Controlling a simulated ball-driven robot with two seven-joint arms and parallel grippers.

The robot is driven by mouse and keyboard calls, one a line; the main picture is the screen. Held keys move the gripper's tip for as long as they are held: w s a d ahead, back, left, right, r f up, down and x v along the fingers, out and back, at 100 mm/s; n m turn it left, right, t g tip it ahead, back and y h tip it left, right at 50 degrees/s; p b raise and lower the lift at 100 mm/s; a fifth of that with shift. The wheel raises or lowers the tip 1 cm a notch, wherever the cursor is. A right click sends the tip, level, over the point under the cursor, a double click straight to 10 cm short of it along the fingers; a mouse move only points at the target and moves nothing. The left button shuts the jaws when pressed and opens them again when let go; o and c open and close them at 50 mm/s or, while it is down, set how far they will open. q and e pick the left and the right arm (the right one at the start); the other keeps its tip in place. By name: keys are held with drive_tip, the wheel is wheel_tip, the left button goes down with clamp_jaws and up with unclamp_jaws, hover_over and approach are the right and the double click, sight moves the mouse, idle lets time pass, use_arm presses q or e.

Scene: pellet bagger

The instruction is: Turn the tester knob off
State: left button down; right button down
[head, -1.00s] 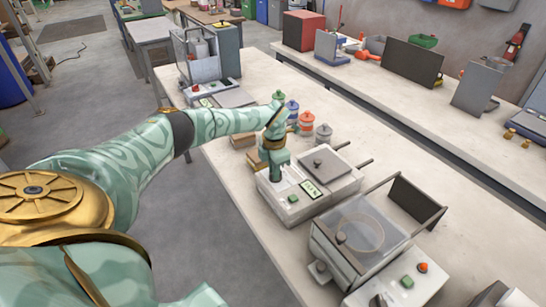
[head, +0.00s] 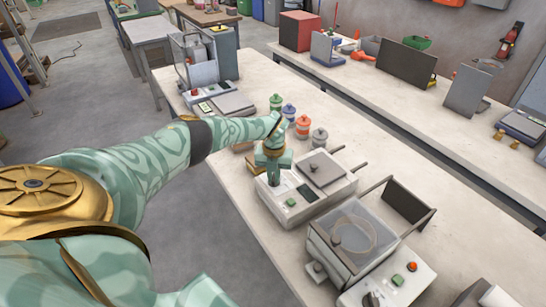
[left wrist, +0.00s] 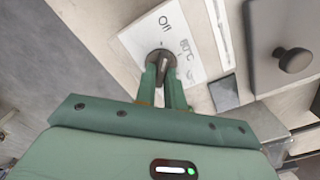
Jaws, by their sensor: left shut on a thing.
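The tester (head: 318,202) is a white box on the bench, with a grey plate and lid grip on top, a green button and a small dark display (head: 305,191). My left gripper (head: 273,181) points down onto the tester's near left part and hides the knob in the head view. In the left wrist view the dark knob (left wrist: 160,57) sits on a white label marked "Off" and "80°C". The green fingers of my left gripper (left wrist: 162,75) are shut on it. Which mark its pointer faces is hard to tell. My right gripper is not in view.
Several lidded jars (head: 302,127) stand just behind my left gripper. A clear-lidded machine (head: 352,238) stands close in front of the tester, to the right. Another machine (head: 203,70) stands at the bench's far end. Bare bench top lies right of the tester.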

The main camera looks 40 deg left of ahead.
sight(274, 177)
use_arm(q)
drive_tip(key=shift+w+r+n+p, duration=0.1)
drive_tip(key=shift+n+p, duration=0.25)
drive_tip(key=shift+n, duration=0.75)
drive_tip(key=c, duration=1.5)
unclamp_jaws()
wheel_tip(274, 177, up, 6)
drive_tip(key=shift+f+p, duration=0.25)
drive_tip(key=shift+p, duration=1)
wheel_tip(274, 177, up, 11)
drive_tip(key=shift+f+p, duration=0.15)
drive_tip(key=shift+p, duration=0.4)
